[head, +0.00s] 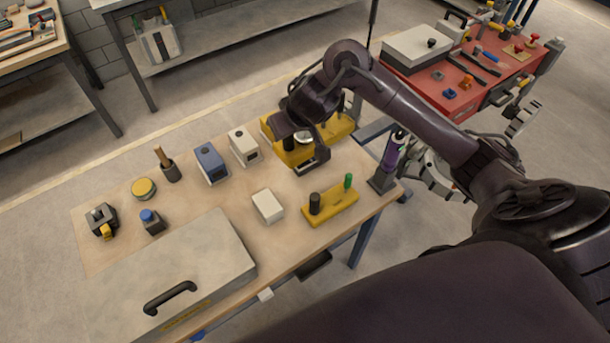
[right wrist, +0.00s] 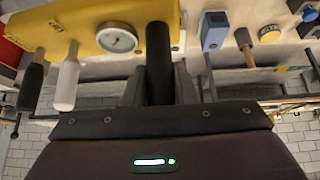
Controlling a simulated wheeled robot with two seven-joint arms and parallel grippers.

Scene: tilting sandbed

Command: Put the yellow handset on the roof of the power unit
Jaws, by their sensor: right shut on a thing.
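A long yellow unit (head: 291,155) with a round gauge stands at the table's back right, partly hidden by my right arm. In the right wrist view its yellow face (right wrist: 80,22) shows a gauge (right wrist: 116,38) and black and white levers. My right gripper (head: 308,160) is at this unit, shut on a thick black post (right wrist: 159,55) beside the gauge. A smaller yellow block (head: 331,209) with a black post and a green stick lies apart, nearer the front edge. I cannot tell for sure which yellow thing is the handset or which is the power unit. My left gripper is not in view.
A blue box (head: 210,163), white boxes (head: 243,146) (head: 267,206) and a brush pot (head: 169,168) stand left of the gripper. A large grey case (head: 200,258) fills the front left. A purple tube (head: 393,150) stands at the right edge. Table centre is clear.

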